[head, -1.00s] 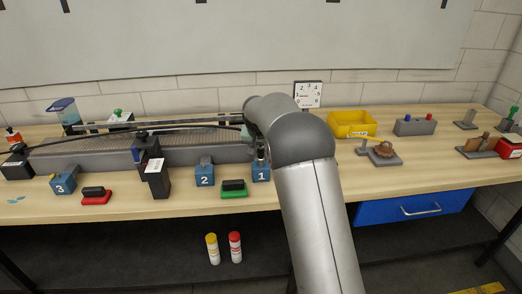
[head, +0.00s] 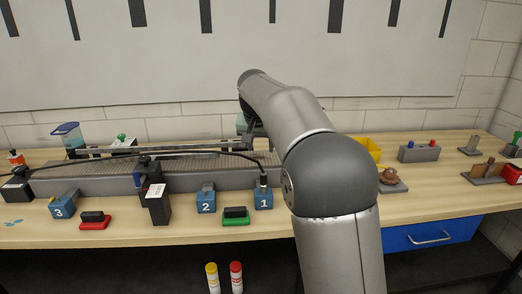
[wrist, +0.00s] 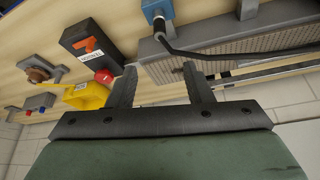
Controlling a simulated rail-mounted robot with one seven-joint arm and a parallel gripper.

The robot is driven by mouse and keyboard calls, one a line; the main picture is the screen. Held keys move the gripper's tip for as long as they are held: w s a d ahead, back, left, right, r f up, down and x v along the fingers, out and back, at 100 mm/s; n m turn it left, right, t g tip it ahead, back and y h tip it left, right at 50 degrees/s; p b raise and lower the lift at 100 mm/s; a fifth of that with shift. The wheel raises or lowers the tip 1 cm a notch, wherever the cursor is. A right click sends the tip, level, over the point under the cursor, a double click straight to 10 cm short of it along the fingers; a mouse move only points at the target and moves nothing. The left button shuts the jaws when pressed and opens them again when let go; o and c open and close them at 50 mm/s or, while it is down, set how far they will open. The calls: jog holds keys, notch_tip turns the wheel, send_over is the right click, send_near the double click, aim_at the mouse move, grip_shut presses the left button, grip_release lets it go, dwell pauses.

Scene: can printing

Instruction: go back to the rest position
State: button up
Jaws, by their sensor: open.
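My gripper (wrist: 161,85) shows in the wrist view with its two dark fingers spread apart and nothing between them. In the head view my arm rises from the bottom right and bends left over the back of the bench, and the fingers are hidden there. The gripper is raised above the right end of the conveyor (head: 105,182), which also shows in the wrist view (wrist: 230,60).
Blue blocks numbered 1 (head: 264,200), 2 (head: 206,203) and 3 (head: 63,207) stand along the bench front. A red pad (head: 94,223) and green pad (head: 236,218) lie between them. A yellow bin (wrist: 88,96) is partly behind my arm.

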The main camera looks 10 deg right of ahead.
dwell(0.3)
jog(key=s+f+n+g, duration=0.1)
jog(key=s+f, duration=0.4)
jog(key=s, duration=0.8)
jog(key=s+d+f+n+g+y, duration=0.1)
jog(key=s+f, duration=0.5)
jog(key=s, duration=0.8)
jog(key=s+f+n+g, duration=0.2)
jog(key=s+f, duration=0.3)
jog(key=s, duration=0.8)
jog(key=shift+s+d+f+y, duration=0.15)
jog(key=shift+s+d+y, duration=0.15)
jog(key=shift+s, duration=0.1)
